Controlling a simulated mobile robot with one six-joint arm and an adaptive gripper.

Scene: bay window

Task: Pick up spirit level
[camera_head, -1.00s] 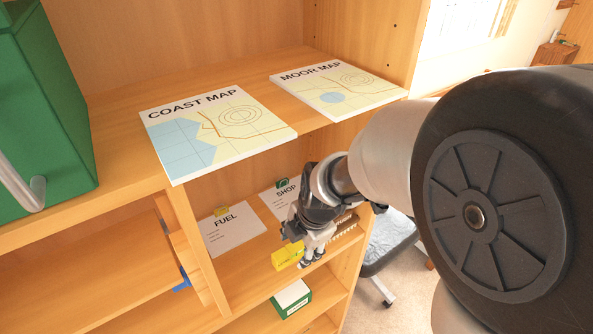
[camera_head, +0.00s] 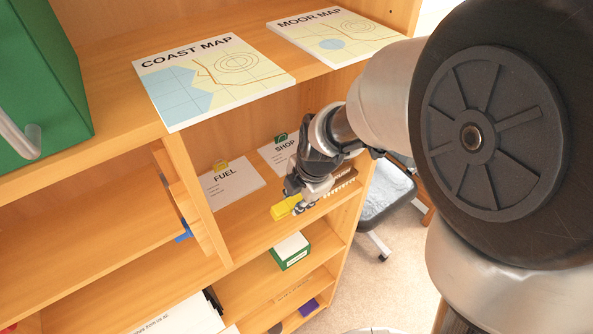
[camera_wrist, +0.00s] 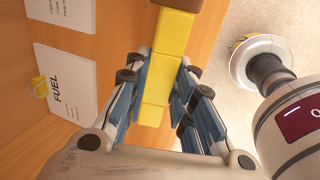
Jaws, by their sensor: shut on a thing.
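The spirit level appears as a yellow bar (camera_head: 284,208), at a lower shelf compartment in the head view. In the wrist view the yellow bar (camera_wrist: 171,40) runs up from between my fingers toward the top edge. My gripper (camera_head: 303,203) is shut on it, with the blue-grey finger pads of my gripper (camera_wrist: 159,88) against both sides. The arm and gripper hide part of the bar in the head view. I cannot tell whether it touches the shelf board.
A FUEL card (camera_head: 230,186) and a SHOP card (camera_head: 278,155) lie behind. A brown brush-like thing (camera_head: 341,184) is just right. COAST MAP (camera_head: 215,80) and MOOR MAP (camera_head: 335,38) lie on the shelf above. A green-and-white box (camera_head: 291,251) is below; a chair (camera_head: 385,195) stands right.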

